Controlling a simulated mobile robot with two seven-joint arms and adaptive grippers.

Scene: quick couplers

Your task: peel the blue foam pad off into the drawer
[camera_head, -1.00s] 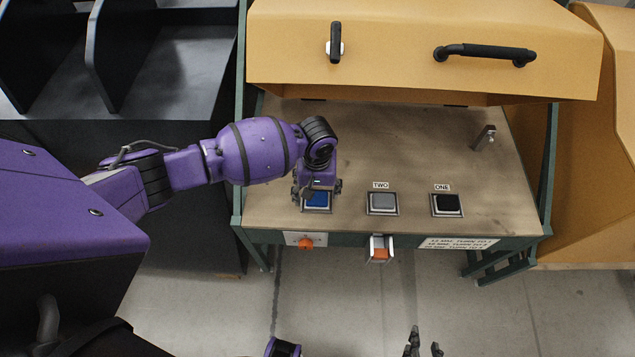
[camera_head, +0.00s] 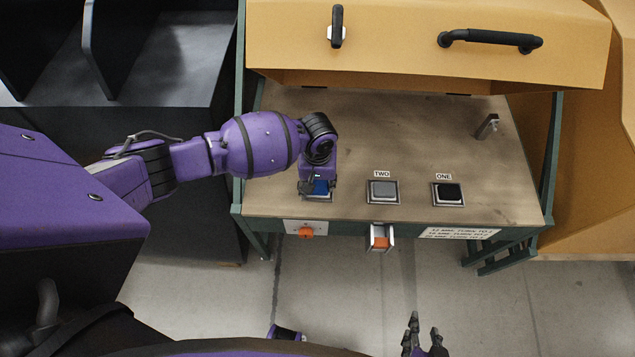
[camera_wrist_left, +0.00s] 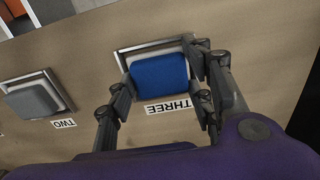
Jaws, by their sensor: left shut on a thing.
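The blue foam pad (camera_head: 320,187) is at the leftmost of three square frames on the bench top. In the left wrist view the pad (camera_wrist_left: 160,76) sits between the two fingers of my left gripper (camera_wrist_left: 160,92), above the label THREE. My left gripper (camera_head: 318,188) is shut on the pad's sides. The pad looks slightly raised and offset from its pale frame; its underside is hidden. A small drawer (camera_head: 380,243) with an orange part stands out from the bench front. My right gripper (camera_head: 425,338) is open and empty at the bottom edge.
A grey pad (camera_head: 383,191) labelled TWO and a black pad (camera_head: 448,193) labelled ONE sit to the right. An orange knob (camera_head: 306,232) is on the front panel. A yellow hood (camera_head: 420,45) with black handles overhangs the back. A metal post (camera_head: 486,126) stands at back right.

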